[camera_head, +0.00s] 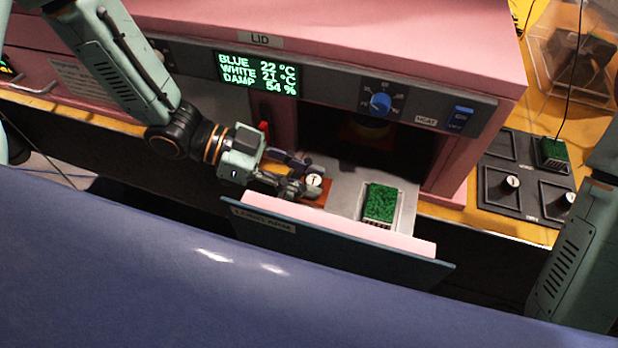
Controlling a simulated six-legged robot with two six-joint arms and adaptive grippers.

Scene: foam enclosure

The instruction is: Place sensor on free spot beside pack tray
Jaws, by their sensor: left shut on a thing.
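The sensor (314,181) is a small white round piece with a dark mark on top. My left gripper (303,180) is shut on it, over the left part of the pulled-out drawer. Whether the sensor touches the surface below cannot be told. A green block-like pack (381,202) sits in the pack tray (409,208), a grey recessed tray in the right part of the drawer. An orange-brown patch (322,196) shows under the sensor, partly hidden by the fingers. My right gripper is out of view; only a part of my right arm shows at the right edge.
The drawer front (340,238) stands near, below an open dark chamber in the pink enclosure (360,30). Its panel has a lit display (258,74) and a blue knob (380,103). A black compartment tray (525,208) at right holds another green pack and two white round pieces.

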